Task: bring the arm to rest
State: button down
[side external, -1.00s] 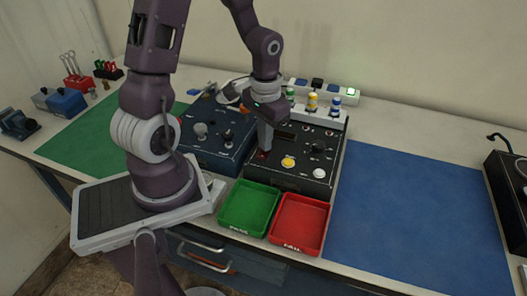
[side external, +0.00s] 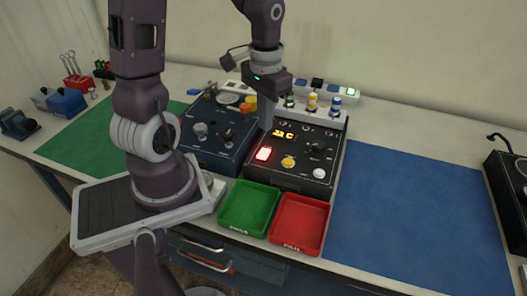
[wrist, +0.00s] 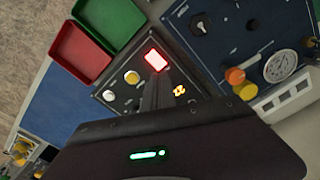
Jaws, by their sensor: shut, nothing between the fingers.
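My gripper (side external: 266,122) is shut and empty. It points down above the upper left part of the black control panel (side external: 318,180), apart from the lit button as far as I can see. In the wrist view the closed fingers (wrist: 156,82) reach out over the same panel. A square button (side external: 264,153) on the panel glows red-white, and it shows bright in the wrist view (wrist: 156,60). An amber display (side external: 284,134) is lit behind it. A yellow button (side external: 288,162) and a white button (side external: 319,173) sit along the panel's front.
A blue panel (side external: 222,150) with knobs stands left of the black one. A green tray (side external: 233,225) and a red tray (side external: 313,247) lie in front. The blue mat (side external: 420,210) at right is clear.

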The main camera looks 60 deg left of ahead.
jog(key=shift+r, duration=0.25)
jog(key=s+d+r+m+t, duration=0.3)
jog(key=s+d+r+t, duration=0.2)
jog(key=s+d+r, duration=0.5)
notch_tip(320, 180, up, 3)
jog(key=shift+d+f+t, duration=0.1)
jog(key=shift+d+t, duration=0.2)
jog(key=shift+d, duration=0.35)
dwell(0.5)
